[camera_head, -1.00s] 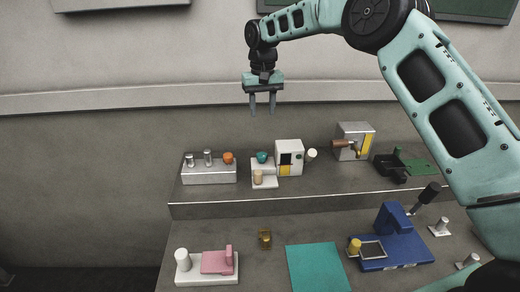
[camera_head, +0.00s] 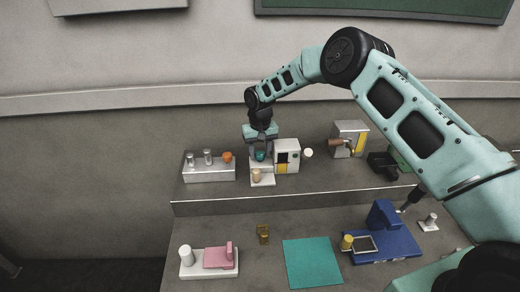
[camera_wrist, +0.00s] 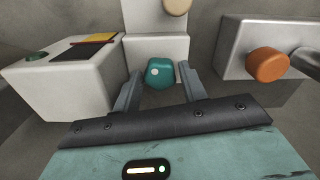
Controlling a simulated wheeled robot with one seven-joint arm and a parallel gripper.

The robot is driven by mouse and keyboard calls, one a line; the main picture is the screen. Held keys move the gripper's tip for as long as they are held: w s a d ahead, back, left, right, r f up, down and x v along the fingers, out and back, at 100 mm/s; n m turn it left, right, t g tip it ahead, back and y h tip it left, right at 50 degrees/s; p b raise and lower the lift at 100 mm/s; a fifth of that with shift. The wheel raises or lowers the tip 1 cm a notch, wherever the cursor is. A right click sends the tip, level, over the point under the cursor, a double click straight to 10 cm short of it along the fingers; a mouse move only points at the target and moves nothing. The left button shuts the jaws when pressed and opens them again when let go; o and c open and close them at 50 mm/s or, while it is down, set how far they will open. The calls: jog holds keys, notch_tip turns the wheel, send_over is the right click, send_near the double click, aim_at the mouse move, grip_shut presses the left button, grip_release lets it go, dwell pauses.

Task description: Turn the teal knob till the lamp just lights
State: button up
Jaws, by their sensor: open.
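The teal knob (camera_wrist: 160,73) sits on top of a small light-grey unit in the wrist view, with a pale dot on its top. It also shows in the head view (camera_head: 260,156), partly hidden behind my gripper. My gripper (camera_wrist: 158,75) is open, pointing down, with one finger on each side of the knob; small gaps show between fingers and knob. In the head view my gripper (camera_head: 260,150) stands over the unit on the upper shelf. A tan rounded part (camera_head: 257,175) stands on the unit's lower front. I cannot tell which part is the lamp or whether it is lit.
A white box (camera_head: 293,156) with a black and yellow face stands close at the right. A grey block (camera_head: 209,174) with an orange knob (camera_head: 227,158) stands at the left. A teal mat (camera_head: 312,264), blue machine (camera_head: 382,245) and pink-topped fixture (camera_head: 217,257) are on the lower level.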

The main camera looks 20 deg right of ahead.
aim_at(260, 153)
jog(key=shift+f, duration=0.2)
jog(key=c, duration=0.7)
jog(key=shift+f+n+b, duration=0.2)
jog(key=shift+n+b, duration=0.5)
jog(key=shift+b, duration=0.35)
jog(key=shift+r+n+b, duration=0.25)
jog(key=shift+n+b, duration=0.15)
jog(key=shift+n, duration=0.3)
jog(key=o, duration=0.7)
jog(key=shift+r, duration=0.15)
notch_tip(260, 153, up, 17)
jog(key=b, duration=0.4)
jog(key=shift+b, duration=0.35)
